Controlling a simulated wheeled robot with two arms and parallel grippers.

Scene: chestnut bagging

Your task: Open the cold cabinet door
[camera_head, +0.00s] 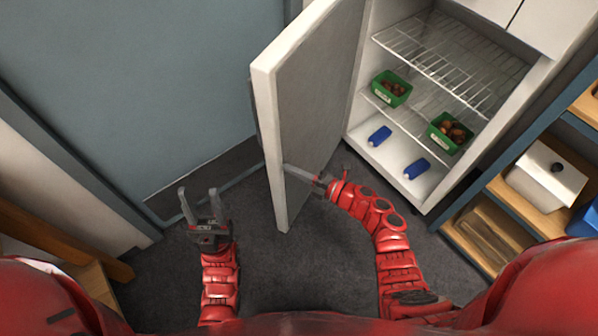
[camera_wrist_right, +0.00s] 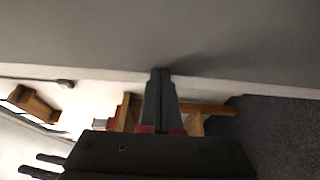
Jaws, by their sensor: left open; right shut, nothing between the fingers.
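The cold cabinet (camera_head: 440,75) stands at the upper right in the head view, with its interior in plain sight. Its door (camera_head: 305,100) is swung wide open toward the left, and its inner face shows. My right gripper (camera_head: 296,172) is shut and empty, with its fingers at the lower inner face of the door, near the free edge. In the right wrist view the closed fingertips (camera_wrist_right: 160,76) reach the grey door panel (camera_wrist_right: 160,30); I cannot tell whether they touch. My left gripper (camera_head: 199,198) is open and empty above the floor, left of the door.
Inside are wire shelves, green tubs of chestnuts (camera_head: 391,88) (camera_head: 450,133) and blue packs (camera_head: 379,136) (camera_head: 416,168). A shelf unit (camera_head: 490,215) with a white box (camera_head: 546,178) stands right. Wooden furniture (camera_head: 60,235) is at left. Dark floor (camera_head: 290,255) between is clear.

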